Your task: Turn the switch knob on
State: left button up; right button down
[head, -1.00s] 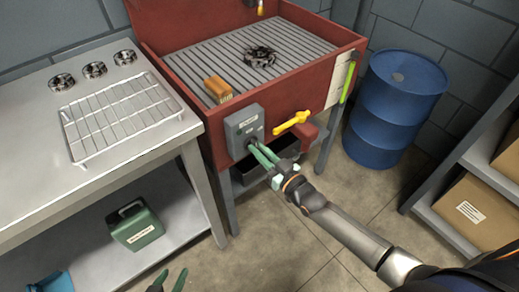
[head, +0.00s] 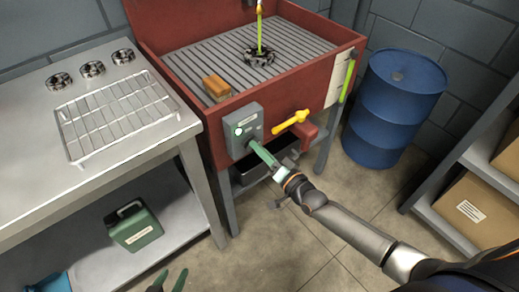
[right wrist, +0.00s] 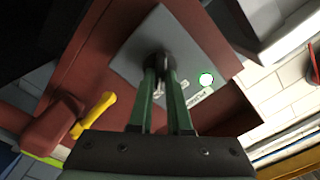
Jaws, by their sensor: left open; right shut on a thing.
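The grey switch box (head: 243,126) is fixed to the front of the red washer. Its round indicator light (head: 239,132) glows white with a green rim; it also shows lit in the right wrist view (right wrist: 206,79). My right gripper (head: 254,146) is at the lower part of the box. Its green fingers are shut on the dark switch knob (right wrist: 156,60), seen in the right wrist view and mostly hidden in the head view. My left gripper (head: 167,282) is open and empty at the bottom edge, away from the box.
A yellow-green stream (head: 260,35) falls onto a dark gear-like part (head: 260,56) in the red basin (head: 300,92). A yellow valve handle (head: 291,122) sits just right of the box. A blue drum (head: 395,105) stands right, a steel table (head: 150,150) left.

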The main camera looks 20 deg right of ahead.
jog(key=shift+f+m, duration=0.1)
jog(key=shift+m, duration=0.8)
jog(key=c, duration=1.2)
grip_release()
jog(key=o, duration=0.3)
jog(key=shift+o, duration=0.2)
jog(key=v, duration=1.2)
jog(key=shift+s+p, duration=0.25)
jog(key=shift+p, duration=0.2)
